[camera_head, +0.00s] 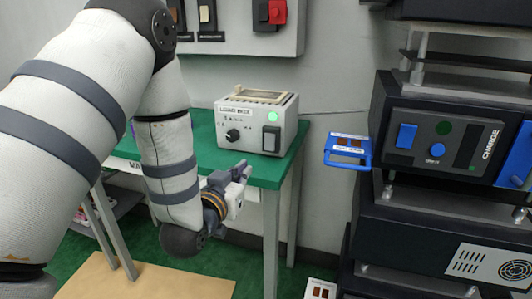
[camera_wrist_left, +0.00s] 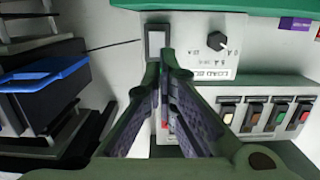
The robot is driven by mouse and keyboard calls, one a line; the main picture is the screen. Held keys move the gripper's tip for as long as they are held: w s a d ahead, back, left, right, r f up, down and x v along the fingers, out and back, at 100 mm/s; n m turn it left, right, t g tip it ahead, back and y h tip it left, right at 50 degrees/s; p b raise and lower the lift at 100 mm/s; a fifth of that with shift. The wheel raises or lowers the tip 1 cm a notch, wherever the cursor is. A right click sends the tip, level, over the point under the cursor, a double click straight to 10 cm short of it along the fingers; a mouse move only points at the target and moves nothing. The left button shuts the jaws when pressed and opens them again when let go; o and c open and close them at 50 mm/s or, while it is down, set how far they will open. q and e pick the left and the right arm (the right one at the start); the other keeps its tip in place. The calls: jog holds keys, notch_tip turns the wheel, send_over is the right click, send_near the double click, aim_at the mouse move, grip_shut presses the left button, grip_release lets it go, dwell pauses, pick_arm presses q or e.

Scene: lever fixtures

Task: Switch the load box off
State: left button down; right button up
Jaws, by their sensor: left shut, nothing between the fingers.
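In the left wrist view the load box (camera_wrist_left: 205,58) appears upside down, with the rocker switch (camera_wrist_left: 157,41) just beyond my fingertips. My left gripper (camera_head: 243,172) is shut and empty, in front of and below the box; its fingers (camera_wrist_left: 163,66) point at the switch. I cannot tell whether they touch it. My right gripper is not in view.
The green table (camera_head: 212,158) has its front edge near my left gripper. A dark rack with a charge panel (camera_head: 437,143) and a blue handle (camera_head: 348,152) stands at the right. A wall panel with several switches (camera_head: 235,27) hangs behind.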

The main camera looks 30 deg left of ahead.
aim_at(267, 149)
pick_arm(q)
jog(key=b+x, duration=0.1)
jog(key=x, duration=0.5)
jog(key=b+x, duration=0.1)
jog(key=x, duration=0.6)
jog(key=shift+w+f, duration=0.15)
jog(key=shift+f, duration=0.1)
jog(key=shift+w+r, duration=0.1)
jog(key=shift+w, duration=0.25)
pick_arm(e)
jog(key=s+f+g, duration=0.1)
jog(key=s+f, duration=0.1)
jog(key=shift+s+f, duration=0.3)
